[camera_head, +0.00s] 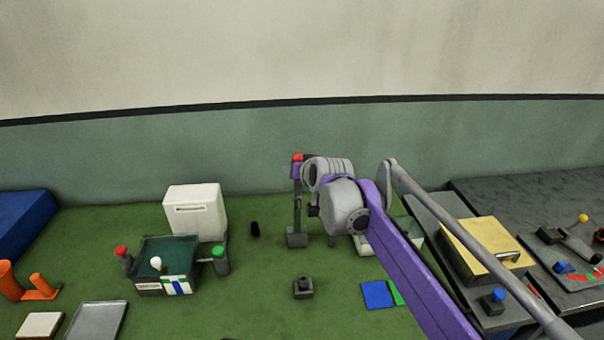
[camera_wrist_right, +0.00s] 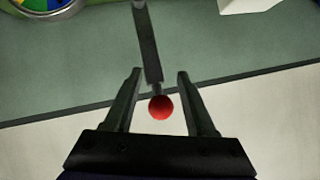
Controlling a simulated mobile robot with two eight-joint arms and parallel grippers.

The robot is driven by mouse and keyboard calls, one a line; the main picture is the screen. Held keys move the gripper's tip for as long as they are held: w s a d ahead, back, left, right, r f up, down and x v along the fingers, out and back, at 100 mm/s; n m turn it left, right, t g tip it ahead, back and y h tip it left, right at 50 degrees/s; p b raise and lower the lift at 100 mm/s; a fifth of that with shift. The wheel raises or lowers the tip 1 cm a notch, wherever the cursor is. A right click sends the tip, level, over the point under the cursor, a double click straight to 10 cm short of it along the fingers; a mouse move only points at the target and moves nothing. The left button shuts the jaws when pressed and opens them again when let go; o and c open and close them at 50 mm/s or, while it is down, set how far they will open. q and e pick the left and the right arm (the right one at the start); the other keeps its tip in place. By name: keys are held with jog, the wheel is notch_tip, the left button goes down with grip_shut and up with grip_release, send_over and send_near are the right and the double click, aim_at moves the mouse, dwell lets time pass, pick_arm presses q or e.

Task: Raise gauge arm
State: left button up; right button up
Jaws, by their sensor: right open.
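The gauge arm (camera_head: 297,208) is a thin dark bar standing nearly upright on a small grey base, with a red ball (camera_head: 297,157) at its top. In the right wrist view the bar (camera_wrist_right: 147,45) comes down from the top and its red ball (camera_wrist_right: 161,107) lies between the two fingers. My right gripper (camera_wrist_right: 160,74) is open, with a gap visible on both sides of the ball. In the head view my right arm reaches in from the lower right, and its wrist hides much around the gauge. My left gripper is out of view.
A dark green box with red and green knobs (camera_head: 166,257) and a white case (camera_head: 196,211) stand to the left. A small dark block (camera_head: 303,287) and a blue square (camera_head: 377,295) lie in front. A yellow box (camera_head: 486,247) is right. The wall is close behind.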

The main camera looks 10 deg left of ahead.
jog(key=o, duration=0.3)
jog(key=shift+w+a+f, duration=0.1)
jog(key=shift+a+f, duration=0.05)
jog(key=shift+a, duration=0.35)
jog(key=shift+d, duration=0.1)
jog(key=shift+d, duration=0.1)
jog(key=v, duration=1)
jog(key=shift+s+d+b, duration=0.2)
jog(key=shift+s+b, duration=0.15)
jog(key=shift+b, duration=0.05)
